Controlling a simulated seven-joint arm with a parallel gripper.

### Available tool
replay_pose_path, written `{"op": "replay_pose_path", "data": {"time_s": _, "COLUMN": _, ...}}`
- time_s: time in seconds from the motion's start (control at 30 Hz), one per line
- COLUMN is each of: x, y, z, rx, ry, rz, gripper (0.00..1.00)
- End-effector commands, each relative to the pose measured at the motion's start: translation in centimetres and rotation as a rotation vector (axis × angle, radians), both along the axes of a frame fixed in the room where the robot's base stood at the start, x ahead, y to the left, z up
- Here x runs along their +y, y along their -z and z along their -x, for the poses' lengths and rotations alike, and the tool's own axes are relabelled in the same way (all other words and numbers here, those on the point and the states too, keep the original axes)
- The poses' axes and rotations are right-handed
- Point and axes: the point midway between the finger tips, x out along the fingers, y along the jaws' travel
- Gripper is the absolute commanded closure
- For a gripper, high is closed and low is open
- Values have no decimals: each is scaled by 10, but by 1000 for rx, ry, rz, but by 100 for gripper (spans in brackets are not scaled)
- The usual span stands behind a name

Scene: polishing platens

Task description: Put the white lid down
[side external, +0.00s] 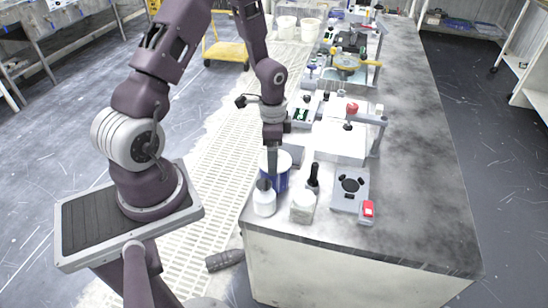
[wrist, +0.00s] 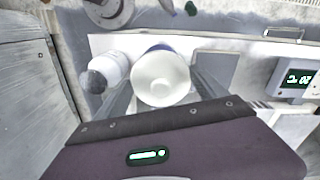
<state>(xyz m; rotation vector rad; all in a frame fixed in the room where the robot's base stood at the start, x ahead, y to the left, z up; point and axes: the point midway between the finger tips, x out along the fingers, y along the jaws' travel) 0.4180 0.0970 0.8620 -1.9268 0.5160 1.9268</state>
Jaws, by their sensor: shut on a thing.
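A blue rim of the tub (wrist: 154,47) shows just behind the lid. In the side view my gripper (side external: 272,178) points down at the blue tub (side external: 281,182) near the bench's front left corner. I cannot tell whether the lid touches the tub.
A pale jar (side external: 303,207), a black-handled tool (side external: 313,178) and a grey plate device (side external: 349,187) are to the right. The bench top (side external: 420,200) is clear on the right.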

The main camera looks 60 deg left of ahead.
Motion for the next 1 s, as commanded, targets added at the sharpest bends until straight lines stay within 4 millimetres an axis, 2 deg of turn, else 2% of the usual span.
{"op": "replay_pose_path", "data": {"time_s": 0.07, "x": 0, "y": -9, "z": -1, "rx": -4, "ry": -1, "rz": -1, "gripper": 57}}
{"op": "replay_pose_path", "data": {"time_s": 0.3, "x": 1, "y": -70, "z": -1, "rx": -7, "ry": -2, "rz": -2, "gripper": 57}}
{"op": "replay_pose_path", "data": {"time_s": 0.4, "x": 1, "y": -88, "z": -1, "rx": -3, "ry": -4, "rz": -2, "gripper": 57}}
{"op": "replay_pose_path", "data": {"time_s": 0.47, "x": 3, "y": -93, "z": -4, "rx": -3, "ry": -20, "rz": -2, "gripper": 57}}
{"op": "replay_pose_path", "data": {"time_s": 0.57, "x": 16, "y": -90, "z": -16, "rx": 0, "ry": -112, "rz": 0, "gripper": 57}}
{"op": "replay_pose_path", "data": {"time_s": 0.67, "x": 42, "y": -76, "z": -39, "rx": 3, "ry": -272, "rz": -1, "gripper": 57}}
{"op": "replay_pose_path", "data": {"time_s": 0.9, "x": 119, "y": -31, "z": -111, "rx": 2, "ry": -665, "rz": -7, "gripper": 57}}
{"op": "replay_pose_path", "data": {"time_s": 1.0, "x": 137, "y": -20, "z": -137, "rx": 3, "ry": -739, "rz": -5, "gripper": 57}}
